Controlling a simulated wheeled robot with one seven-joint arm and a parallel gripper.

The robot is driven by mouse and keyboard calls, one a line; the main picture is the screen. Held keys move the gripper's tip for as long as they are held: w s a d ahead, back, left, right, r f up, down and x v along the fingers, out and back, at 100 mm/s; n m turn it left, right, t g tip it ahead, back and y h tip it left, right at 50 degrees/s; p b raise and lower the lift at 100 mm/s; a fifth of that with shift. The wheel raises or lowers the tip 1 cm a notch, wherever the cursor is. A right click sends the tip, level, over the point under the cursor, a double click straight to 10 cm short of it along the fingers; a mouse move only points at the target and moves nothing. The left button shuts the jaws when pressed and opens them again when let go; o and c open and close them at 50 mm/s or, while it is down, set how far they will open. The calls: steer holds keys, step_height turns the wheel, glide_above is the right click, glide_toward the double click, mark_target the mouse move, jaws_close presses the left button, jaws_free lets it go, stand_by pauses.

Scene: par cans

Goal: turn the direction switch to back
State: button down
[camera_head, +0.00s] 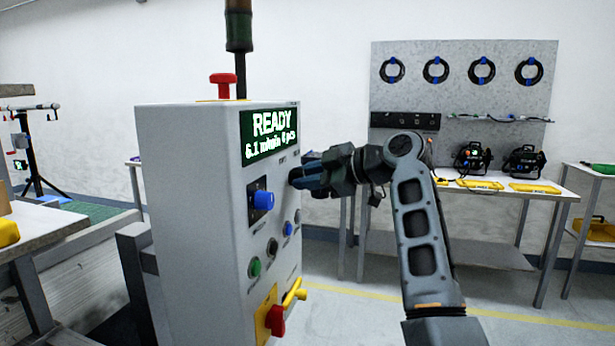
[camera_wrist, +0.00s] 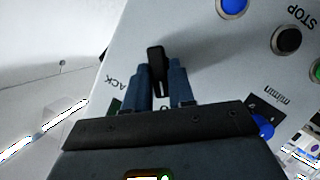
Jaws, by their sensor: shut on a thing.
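The direction switch (camera_wrist: 156,60) is a black, narrow handle on the grey panel. In the wrist view it stands between my two blue-grey fingers, its free end pointing up in the picture, with a slight tilt. A partly covered label reading "ACK" lies to its left. My gripper (camera_wrist: 161,84) is shut on the handle; in the head view my gripper (camera_head: 299,179) reaches the upper right of the panel's front from the right and hides most of the switch. The grey control cabinet (camera_head: 195,200) shows a green screen reading "READY".
Close to my gripper are a blue knob (camera_head: 264,201), a small blue button (camera_head: 288,229), a black button (camera_head: 272,248) and a green button (camera_head: 255,267). A yellow-and-red handle (camera_head: 277,316) sticks out lower down. A red mushroom button (camera_head: 222,82) tops the cabinet. A workbench (camera_head: 480,196) stands behind my arm.

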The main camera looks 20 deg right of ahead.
steer(key=shift+w+d+r+m+g+y+p, duration=0.1)
steer(key=shift+r+m+g+y+p, duration=0.1)
steer(key=shift+m+g+p, duration=0.3)
steer(key=shift+r+m+g+y+p, duration=0.1)
steer(key=shift+m+g+y+p, duration=0.1)
steer(key=shift+m+p, duration=0.5)
steer(key=shift+w+d+f+m+g+y+p, duration=0.15)
steer(key=shift+m+g+y+p, duration=0.5)
steer(key=shift+m, duration=0.7)
steer(key=shift+w+a+r+m+g+y+p, duration=0.1)
steer(key=shift+m+g+y+p, duration=0.6)
steer(key=shift+m, duration=0.7)
steer(key=shift+w+d+f+m+g+y+p, duration=0.15)
steer(key=shift+m+g+y+p, duration=0.3)
steer(key=shift+m+g+p, duration=0.65)
steer(key=shift+a+r+m+t, duration=0.1)
steer(key=shift+m+t, duration=0.15)
steer(key=shift+m, duration=0.1)
steer(key=c, duration=1.1)
jaws_free()
steer(key=shift+a, duration=0.1)
steer(key=shift+o, duration=0.3)
steer(key=shift+b, duration=0.3)
steer(key=shift+f, duration=0.2)
